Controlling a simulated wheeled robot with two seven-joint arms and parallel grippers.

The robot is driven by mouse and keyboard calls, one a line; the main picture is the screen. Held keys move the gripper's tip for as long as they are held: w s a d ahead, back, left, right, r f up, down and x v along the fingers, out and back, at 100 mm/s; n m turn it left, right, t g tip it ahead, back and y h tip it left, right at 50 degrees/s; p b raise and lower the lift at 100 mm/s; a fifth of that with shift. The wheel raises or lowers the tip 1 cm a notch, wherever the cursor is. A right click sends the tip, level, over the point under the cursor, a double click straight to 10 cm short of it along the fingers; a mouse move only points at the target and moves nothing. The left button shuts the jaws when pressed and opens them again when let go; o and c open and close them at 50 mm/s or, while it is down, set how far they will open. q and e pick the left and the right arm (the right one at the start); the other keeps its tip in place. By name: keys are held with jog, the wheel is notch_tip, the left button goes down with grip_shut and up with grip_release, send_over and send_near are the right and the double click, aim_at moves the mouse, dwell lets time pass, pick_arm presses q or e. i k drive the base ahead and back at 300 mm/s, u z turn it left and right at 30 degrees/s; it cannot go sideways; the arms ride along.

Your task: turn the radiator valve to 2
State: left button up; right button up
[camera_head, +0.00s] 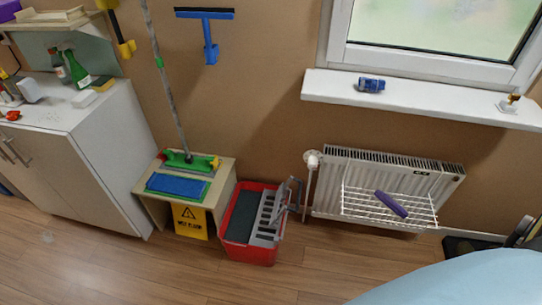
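The white radiator (390,172) hangs on the brown wall below the window sill, at the right of the head view. Its round white valve knob (312,159) sits at the radiator's upper left corner, on top of a thin white pipe. The numbers on the knob are too small to read, so its setting cannot be told. A white wire rack (365,206) is on the radiator's front, with a purple rolled item (391,204) on it. Neither of my grippers is in view.
A red mop bucket (262,252) with a grey wringer (268,215) stands on the floor just left below the valve. A small table (152,180) with a mop and blue pad is farther left, beside a white cabinet (105,150). A light blue rounded surface (470,285) fills the lower right. The front floor is clear.

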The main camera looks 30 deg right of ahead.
aim_at(313, 161)
jog(key=u, duration=0.2)
jog(key=i, duration=0.7)
jog(key=z, duration=0.65)
jog(key=i, duration=0.45)
jog(key=z, duration=0.45)
